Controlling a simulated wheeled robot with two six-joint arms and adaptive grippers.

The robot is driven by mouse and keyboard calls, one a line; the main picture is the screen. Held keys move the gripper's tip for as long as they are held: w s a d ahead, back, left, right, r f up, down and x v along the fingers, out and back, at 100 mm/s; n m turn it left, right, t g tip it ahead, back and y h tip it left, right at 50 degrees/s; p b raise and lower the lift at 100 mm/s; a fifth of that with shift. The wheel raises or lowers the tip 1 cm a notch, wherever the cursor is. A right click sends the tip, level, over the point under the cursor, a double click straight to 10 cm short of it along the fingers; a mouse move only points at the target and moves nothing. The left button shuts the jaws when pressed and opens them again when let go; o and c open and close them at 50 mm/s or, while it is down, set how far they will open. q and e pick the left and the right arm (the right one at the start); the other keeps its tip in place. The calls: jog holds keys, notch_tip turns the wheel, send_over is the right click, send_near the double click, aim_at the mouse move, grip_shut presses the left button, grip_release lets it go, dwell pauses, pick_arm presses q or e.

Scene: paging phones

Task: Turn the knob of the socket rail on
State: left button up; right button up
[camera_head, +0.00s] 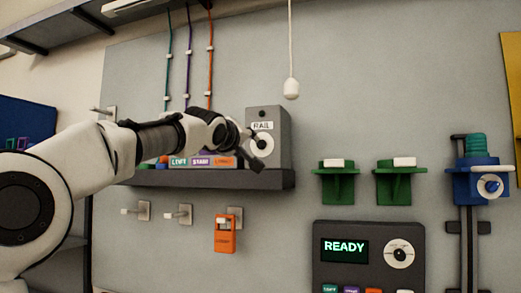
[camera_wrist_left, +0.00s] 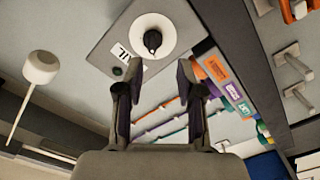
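The socket rail's grey box, labelled RAIL (camera_head: 279,122), stands on the dark shelf. Its front carries a white round dial with a dark knob (camera_head: 262,145). In the left wrist view the white dial with its black knob (camera_wrist_left: 152,40) is in plain sight, just beyond the fingertips. My left gripper (camera_head: 252,149) reaches in from the left, in front of the box's face. In the left wrist view my left gripper (camera_wrist_left: 158,68) is open, its fingers spread with nothing between them, and the knob looks apart from them. My right gripper is in neither view.
Plugs labelled LIFT, START and LOBBY (camera_head: 222,161) sit on the shelf (camera_head: 230,179) left of the box. A white pull cord (camera_head: 291,89) hangs above. A READY panel (camera_head: 372,270) and green brackets (camera_head: 337,186) are right.

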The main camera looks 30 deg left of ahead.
aim_at(260, 144)
pick_arm(q)
jog(key=w+p, duration=0.1)
jog(key=w+r+p, duration=0.1)
jog(key=w, duration=0.1)
jog(key=w+p, duration=0.1)
jog(key=shift+w+d+r+p, duration=0.2)
jog(key=shift+w+d+p, duration=0.1)
jog(key=shift+p, duration=0.1)
jog(key=shift+w+a+f+p, duration=0.2)
jog(key=shift+w+a+p, duration=0.05)
jog(key=shift+w, duration=0.3)
jog(key=shift+w+a+f+p, duration=0.15)
jog(key=shift+w+a+p, duration=0.1)
jog(key=shift+w, duration=0.25)
jog(key=shift+w+a+f, duration=0.1)
jog(key=shift+a+f, duration=0.1)
jog(key=shift+a, duration=0.05)
jog(key=shift+d, duration=0.1)
jog(key=shift+c, duration=0.3)
jog(key=shift+s+r, duration=0.15)
jog(key=shift+s, duration=0.1)
grip_shut()
jog(key=shift+d, duration=0.1)
